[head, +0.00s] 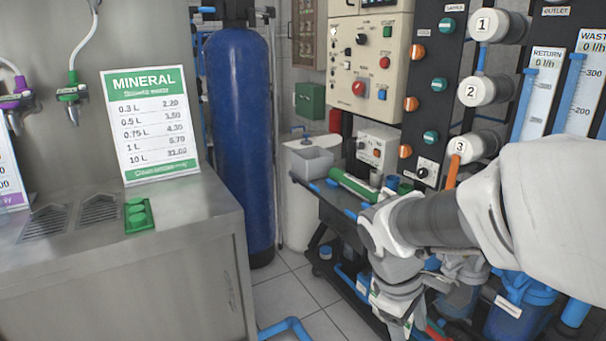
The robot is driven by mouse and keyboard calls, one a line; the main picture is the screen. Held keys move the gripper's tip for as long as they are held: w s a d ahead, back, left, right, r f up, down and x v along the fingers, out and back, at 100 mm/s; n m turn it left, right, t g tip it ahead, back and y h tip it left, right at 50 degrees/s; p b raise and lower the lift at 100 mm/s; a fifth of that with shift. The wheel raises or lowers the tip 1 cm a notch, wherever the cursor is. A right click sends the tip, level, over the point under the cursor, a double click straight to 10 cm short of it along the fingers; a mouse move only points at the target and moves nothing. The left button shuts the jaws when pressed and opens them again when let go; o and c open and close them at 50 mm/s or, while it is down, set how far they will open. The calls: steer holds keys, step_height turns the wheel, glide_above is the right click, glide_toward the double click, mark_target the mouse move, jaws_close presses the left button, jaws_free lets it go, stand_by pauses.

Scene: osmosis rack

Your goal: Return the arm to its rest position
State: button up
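My arm comes in from the right edge of the head view and bends down in front of the osmosis rack. My gripper (405,318) hangs low at the bottom of the view, pointing down. Its fingertips are cut off or too hard to make out, so I cannot tell whether it is open or shut. I see nothing clearly held in it. The arm hides part of the rack's lower shelf and filters.
A steel counter (120,290) with a mineral price sign (150,125) stands left. A tall blue tank (240,140) is behind it. The rack has a control panel (372,50), numbered white housings (476,92) and a blue filter (520,310). Tiled floor (290,295) is open between, with a blue pipe (287,327).

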steer(key=s+a+r+m+t+y, duration=0.3)
steer(key=s+r+m+t+y, duration=0.15)
steer(key=s+r+m, duration=0.4)
step_height(320, 180, up, 18)
steer(key=p, duration=1.7)
steer(key=shift+w+a+t+h, duration=0.15)
steer(key=shift+a+t+h, duration=0.1)
steer(key=shift+t+h, duration=0.15)
steer(key=shift+f+m, duration=0.1)
steer(key=shift+m, duration=0.15)
